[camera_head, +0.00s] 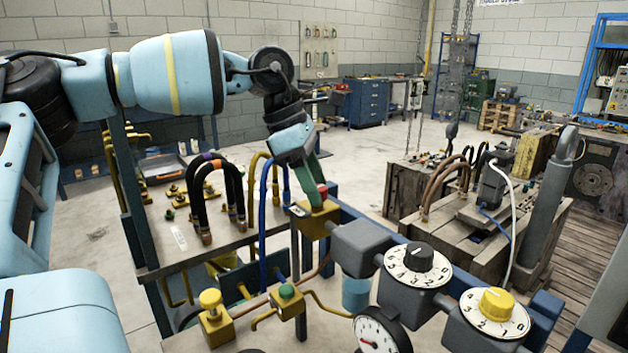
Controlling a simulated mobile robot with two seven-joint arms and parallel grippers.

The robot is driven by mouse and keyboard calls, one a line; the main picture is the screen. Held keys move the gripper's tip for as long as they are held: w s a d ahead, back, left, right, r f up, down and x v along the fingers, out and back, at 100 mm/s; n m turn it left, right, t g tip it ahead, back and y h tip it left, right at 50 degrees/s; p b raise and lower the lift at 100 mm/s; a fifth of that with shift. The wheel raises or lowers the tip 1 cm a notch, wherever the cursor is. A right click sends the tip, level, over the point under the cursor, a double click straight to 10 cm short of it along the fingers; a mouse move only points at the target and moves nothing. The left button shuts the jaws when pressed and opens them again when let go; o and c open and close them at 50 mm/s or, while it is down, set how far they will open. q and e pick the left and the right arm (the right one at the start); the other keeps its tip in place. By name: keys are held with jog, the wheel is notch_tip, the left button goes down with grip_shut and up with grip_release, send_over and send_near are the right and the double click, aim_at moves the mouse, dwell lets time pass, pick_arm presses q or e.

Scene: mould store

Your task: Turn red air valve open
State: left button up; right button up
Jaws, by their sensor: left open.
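The red air valve (322,191) shows as a small red knob on a yellow block at the middle of the view, partly hidden by my gripper. My left gripper (311,182) comes down from above, its greenish fingers at the yellow block and close beside the red knob. The left gripper is open. I cannot tell whether the fingers touch the knob or straddle it. My right gripper is not in view.
A yellow-topped valve (213,302) and a green-topped valve (287,295) stand in front. Black hoses (218,190) arch at the left.

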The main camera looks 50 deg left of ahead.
pick_arm(q)
jog(key=c, duration=1)
